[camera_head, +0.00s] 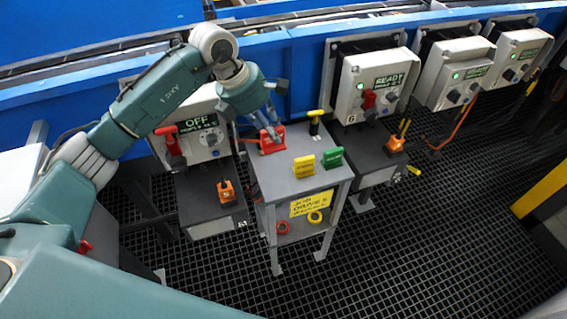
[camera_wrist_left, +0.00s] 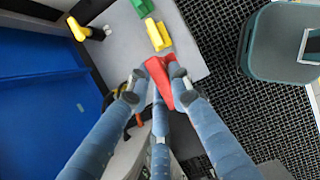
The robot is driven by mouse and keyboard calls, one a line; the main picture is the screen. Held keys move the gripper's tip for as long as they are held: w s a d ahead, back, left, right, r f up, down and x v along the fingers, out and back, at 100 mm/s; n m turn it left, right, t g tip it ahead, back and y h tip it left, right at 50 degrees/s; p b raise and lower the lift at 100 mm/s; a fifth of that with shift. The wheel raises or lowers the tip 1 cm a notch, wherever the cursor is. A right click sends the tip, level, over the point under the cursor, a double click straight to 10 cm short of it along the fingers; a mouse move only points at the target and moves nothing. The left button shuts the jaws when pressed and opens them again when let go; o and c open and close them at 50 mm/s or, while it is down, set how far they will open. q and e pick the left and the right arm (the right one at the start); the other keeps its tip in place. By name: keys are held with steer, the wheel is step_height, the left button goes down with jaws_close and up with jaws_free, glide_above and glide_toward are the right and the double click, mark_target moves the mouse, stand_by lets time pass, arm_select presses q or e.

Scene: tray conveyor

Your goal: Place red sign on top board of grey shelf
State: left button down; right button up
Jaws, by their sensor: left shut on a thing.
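The red sign (camera_head: 271,141) is at the back left corner of the grey shelf's (camera_head: 310,181) top board, upright in the head view. My left gripper (camera_head: 268,123) reaches down from above and is shut on the sign. In the left wrist view the red sign (camera_wrist_left: 161,80) sits between the fingertips (camera_wrist_left: 158,92) near the board's (camera_wrist_left: 184,50) edge. I cannot tell whether its base touches the board. A yellow sign (camera_head: 304,166) and a green sign (camera_head: 332,157) stand on the same board to the right. My right gripper is not in view.
A black and yellow handled object (camera_head: 315,123) stands at the board's back right. Grey control boxes (camera_head: 372,85) line the blue conveyor behind. Red and yellow tape rolls (camera_head: 315,217) lie on the lower shelf. The board's front left is clear.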

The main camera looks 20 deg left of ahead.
arm_select(q)
step_height(320, 180, down, 15)
steer(key=shift+r+p, duration=0.15)
steer(key=shift+p, duration=0.95)
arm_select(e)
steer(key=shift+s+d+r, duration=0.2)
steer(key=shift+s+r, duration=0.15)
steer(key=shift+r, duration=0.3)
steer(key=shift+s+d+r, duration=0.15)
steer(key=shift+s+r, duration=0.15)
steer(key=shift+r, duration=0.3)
arm_select(q)
steer(key=shift+f+b, duration=0.2)
steer(key=shift+b, duration=0.1)
steer(key=c, duration=1.6)
jaws_free()
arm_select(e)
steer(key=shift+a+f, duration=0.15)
arm_select(q)
steer(key=shift+r, duration=0.1)
